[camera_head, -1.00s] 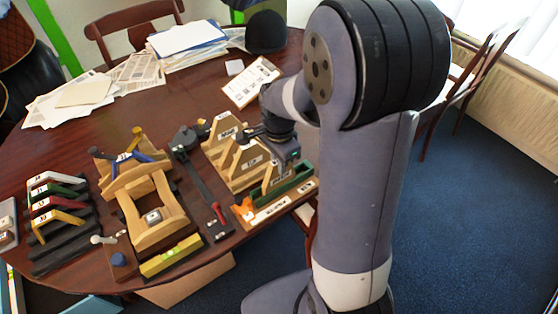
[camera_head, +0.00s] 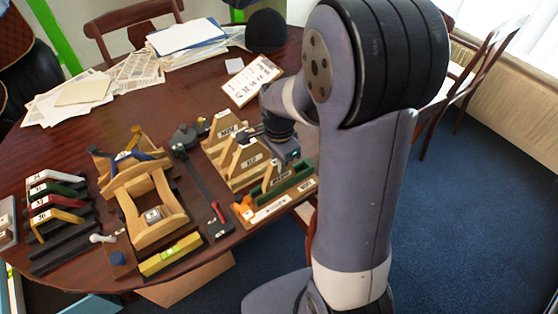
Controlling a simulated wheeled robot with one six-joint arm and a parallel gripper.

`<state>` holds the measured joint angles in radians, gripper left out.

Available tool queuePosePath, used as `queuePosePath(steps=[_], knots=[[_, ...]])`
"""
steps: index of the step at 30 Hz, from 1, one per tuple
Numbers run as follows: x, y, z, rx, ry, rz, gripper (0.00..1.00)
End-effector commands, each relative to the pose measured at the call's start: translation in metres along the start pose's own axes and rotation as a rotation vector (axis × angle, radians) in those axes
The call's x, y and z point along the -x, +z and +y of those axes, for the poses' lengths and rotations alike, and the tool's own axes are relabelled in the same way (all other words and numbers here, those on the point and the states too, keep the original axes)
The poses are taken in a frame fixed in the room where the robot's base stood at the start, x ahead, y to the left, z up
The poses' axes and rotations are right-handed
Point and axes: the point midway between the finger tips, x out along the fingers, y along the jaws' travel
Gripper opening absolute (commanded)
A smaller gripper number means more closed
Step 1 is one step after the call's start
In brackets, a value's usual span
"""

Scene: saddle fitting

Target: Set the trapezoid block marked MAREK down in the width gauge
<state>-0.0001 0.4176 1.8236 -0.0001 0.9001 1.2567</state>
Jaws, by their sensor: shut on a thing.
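My gripper (camera_head: 286,158) is at the right of the table, pointing down, and its fingertips are largely hidden by my arm. It is shut on a pale wooden block (camera_head: 269,180) with a small white label, too small to read. The block is above or at a green channel (camera_head: 293,190); I cannot tell whether they touch. The channel stands behind a wooden strip with white labels (camera_head: 271,210) and an orange end piece; this looks like the width gauge. Two more pale wooden blocks with labels (camera_head: 225,133) (camera_head: 248,161) stand behind.
A black bar tool (camera_head: 203,182) with a red part lies left of the gauge. Further left are a wooden saddle frame (camera_head: 152,215), a yellow level (camera_head: 170,255) and several coloured arches (camera_head: 57,215) on black racks. A clipboard (camera_head: 251,81) and papers (camera_head: 186,37) lie behind.

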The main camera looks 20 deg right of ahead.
Motion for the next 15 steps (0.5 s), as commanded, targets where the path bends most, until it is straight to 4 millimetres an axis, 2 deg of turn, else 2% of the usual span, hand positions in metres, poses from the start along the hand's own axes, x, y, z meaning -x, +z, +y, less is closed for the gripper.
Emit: queuePosePath(steps=[11, 12, 15], knots=[[0.0000, 0.0000, -0.0001, 0.000, 0.000, 0.000, 0.00], [0.0000, 0.0000, -0.0001, 0.000, 0.000, 0.000, 0.18], [0.0000, 0.0000, -0.0001, 0.000, 0.000, 0.000, 0.26]])
